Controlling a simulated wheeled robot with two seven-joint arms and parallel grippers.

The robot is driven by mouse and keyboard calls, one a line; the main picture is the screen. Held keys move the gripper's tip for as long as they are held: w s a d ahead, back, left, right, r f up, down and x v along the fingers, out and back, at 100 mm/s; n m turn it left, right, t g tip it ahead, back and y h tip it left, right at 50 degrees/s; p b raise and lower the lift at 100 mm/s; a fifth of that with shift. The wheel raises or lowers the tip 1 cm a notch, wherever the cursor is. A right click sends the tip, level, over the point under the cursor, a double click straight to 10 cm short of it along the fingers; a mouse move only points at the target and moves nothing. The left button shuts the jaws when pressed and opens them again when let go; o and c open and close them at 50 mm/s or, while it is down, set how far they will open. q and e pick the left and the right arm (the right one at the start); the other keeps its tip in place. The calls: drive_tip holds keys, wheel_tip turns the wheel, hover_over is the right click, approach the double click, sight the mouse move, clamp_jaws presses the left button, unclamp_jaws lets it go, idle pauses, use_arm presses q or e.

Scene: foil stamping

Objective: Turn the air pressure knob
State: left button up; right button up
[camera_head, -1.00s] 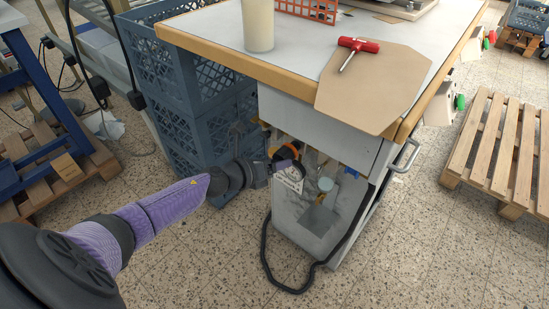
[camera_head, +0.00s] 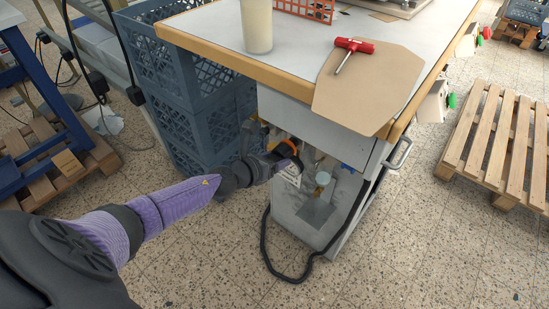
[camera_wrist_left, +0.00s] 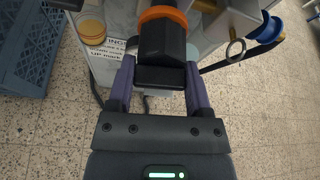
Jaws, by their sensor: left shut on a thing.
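The air pressure knob (camera_wrist_left: 162,40) is black with an orange ring around it, and sits in the open front of the cabinet under the table. My left gripper (camera_wrist_left: 160,68) is shut on it, with a purple finger on each side of the black body in the left wrist view. In the head view my left gripper (camera_head: 283,164) reaches into the cabinet from the left, and the orange ring (camera_head: 289,146) shows just above it. The knob's body is mostly hidden there. My right gripper is out of view.
A printed label (camera_wrist_left: 95,48) and a blue round part (camera_wrist_left: 268,28) flank the knob. Blue crates (camera_head: 178,95) stand left of the cabinet. A black hose (camera_head: 268,255) hangs at its front. A red-handled tool (camera_head: 355,45) lies on the table. The floor in front is clear.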

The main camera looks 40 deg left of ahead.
use_arm(q)
drive_tip(key=o, duration=1.3)
drive_tip(key=shift+s+r, duration=0.15)
drive_tip(key=shift+s, duration=0.1)
drive_tip(key=p+v, duration=0.2)
drive_tip(key=v, duration=0.7)
drive_tip(key=shift+s+p, duration=0.15)
drive_tip(key=shift+p, duration=0.15)
